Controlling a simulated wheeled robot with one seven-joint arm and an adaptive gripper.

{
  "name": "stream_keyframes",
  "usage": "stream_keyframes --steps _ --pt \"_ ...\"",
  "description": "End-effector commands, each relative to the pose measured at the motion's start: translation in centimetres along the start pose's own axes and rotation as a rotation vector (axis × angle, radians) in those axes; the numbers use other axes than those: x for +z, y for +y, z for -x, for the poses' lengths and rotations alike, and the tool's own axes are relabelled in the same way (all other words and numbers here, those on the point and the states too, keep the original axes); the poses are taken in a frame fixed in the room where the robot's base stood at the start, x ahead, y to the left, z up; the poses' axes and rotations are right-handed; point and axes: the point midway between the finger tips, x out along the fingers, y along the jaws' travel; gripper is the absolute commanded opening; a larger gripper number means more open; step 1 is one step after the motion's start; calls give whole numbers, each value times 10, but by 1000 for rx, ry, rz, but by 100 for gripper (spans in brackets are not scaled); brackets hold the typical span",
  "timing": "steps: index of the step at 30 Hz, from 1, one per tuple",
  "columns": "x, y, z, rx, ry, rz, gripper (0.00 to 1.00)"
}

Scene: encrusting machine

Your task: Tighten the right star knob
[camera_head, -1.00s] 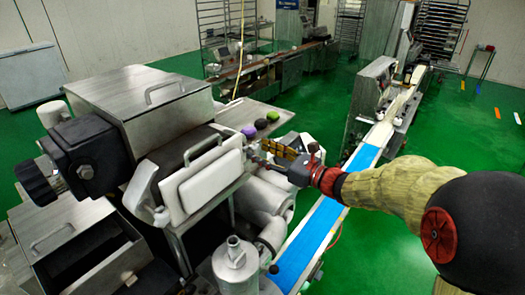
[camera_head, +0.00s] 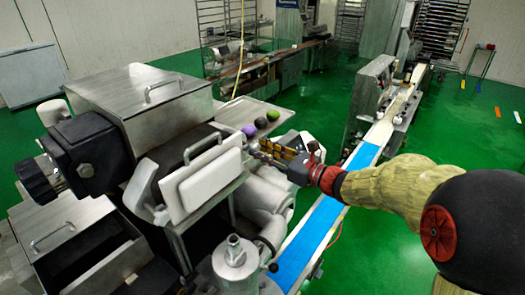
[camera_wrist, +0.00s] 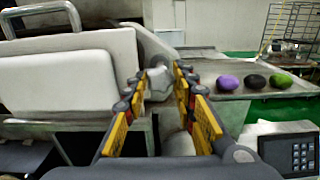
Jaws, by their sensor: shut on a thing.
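The right star knob (camera_wrist: 158,84) is a small grey lobed knob at the right end of the white block (camera_wrist: 70,75) on the machine's front. My gripper (camera_wrist: 162,80) has its yellow-and-black fingers on either side of the knob and is shut on it. In the head view my gripper (camera_head: 256,148) reaches in from the right to the right end of the white block (camera_head: 203,182). The knob is mostly hidden by the fingers there.
A metal tray (camera_wrist: 228,72) to the right holds purple, black and green balls. A blue conveyor belt (camera_head: 308,236) runs below my arm. A keypad box (camera_wrist: 290,150) shows at the lower right of the wrist view. A metal hopper (camera_head: 150,90) stands behind the block.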

Motion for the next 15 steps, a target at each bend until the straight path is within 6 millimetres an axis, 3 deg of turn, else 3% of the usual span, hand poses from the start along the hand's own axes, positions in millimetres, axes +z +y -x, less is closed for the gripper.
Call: stream_keyframes --steps 15 --pt "0 0 0 0 0 -92 2"
